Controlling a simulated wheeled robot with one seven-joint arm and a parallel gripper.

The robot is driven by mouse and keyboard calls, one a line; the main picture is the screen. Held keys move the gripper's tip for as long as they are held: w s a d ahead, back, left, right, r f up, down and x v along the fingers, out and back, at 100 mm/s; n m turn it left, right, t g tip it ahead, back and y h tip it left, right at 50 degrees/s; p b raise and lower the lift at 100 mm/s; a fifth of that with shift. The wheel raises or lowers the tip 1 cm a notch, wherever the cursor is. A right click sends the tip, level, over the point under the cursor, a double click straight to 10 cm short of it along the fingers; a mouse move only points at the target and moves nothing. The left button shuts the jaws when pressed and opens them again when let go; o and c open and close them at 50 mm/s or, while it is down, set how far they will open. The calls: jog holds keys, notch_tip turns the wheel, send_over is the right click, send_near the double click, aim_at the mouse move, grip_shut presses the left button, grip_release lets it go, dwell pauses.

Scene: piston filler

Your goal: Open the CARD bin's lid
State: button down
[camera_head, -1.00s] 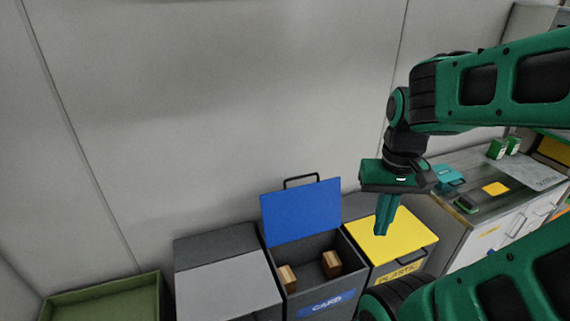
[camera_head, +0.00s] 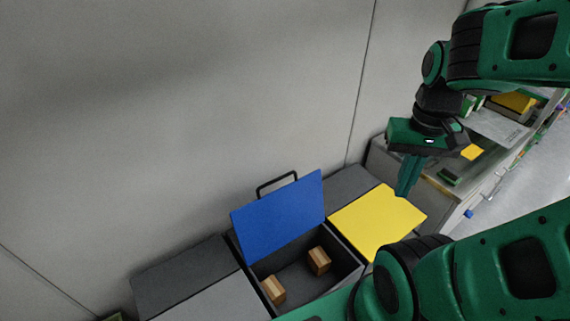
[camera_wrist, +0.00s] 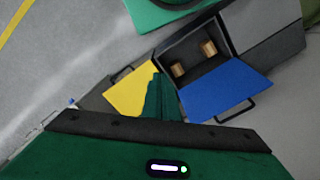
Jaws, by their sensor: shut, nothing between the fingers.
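The CARD bin (camera_head: 352,268) stands against the wall with its blue lid (camera_head: 278,215) raised and leaning back, black handle at the top. Two brown boxes lie inside, one at the right (camera_head: 319,261) and one at the left (camera_head: 273,289). The wrist view also shows the open bin with the blue lid (camera_wrist: 222,92) and boxes (camera_wrist: 208,48). My gripper (camera_head: 403,190) is shut and empty, pointing down above the right part of the yellow lid, apart from the blue lid. In the wrist view its fingers (camera_wrist: 160,98) lie over the yellow lid's edge.
The yellow-lidded bin (camera_head: 375,222) is shut, right of the CARD bin. A grey-lidded bin (camera_head: 210,300) stands at the left. A counter (camera_head: 440,200) with a yellow item and papers is at the right. The wall is close behind the bins.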

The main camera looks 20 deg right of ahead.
jog(key=w+a+n+t+h, duration=0.15)
jog(key=w+n, duration=0.25)
jog(key=w, duration=1.1)
jog(key=w+a+f+n+t+y, duration=0.15)
jog(key=w+a+f, duration=0.25)
jog(key=w+a, duration=0.4)
jog(key=w+a+f+n, duration=0.3)
jog(key=w+a, duration=0.2)
jog(key=w, duration=0.4)
notch_tip(320, 180, down, 10)
jog(key=s, duration=0.1)
jog(key=shift+a+r, duration=0.15)
jog(key=shift+r, duration=0.05)
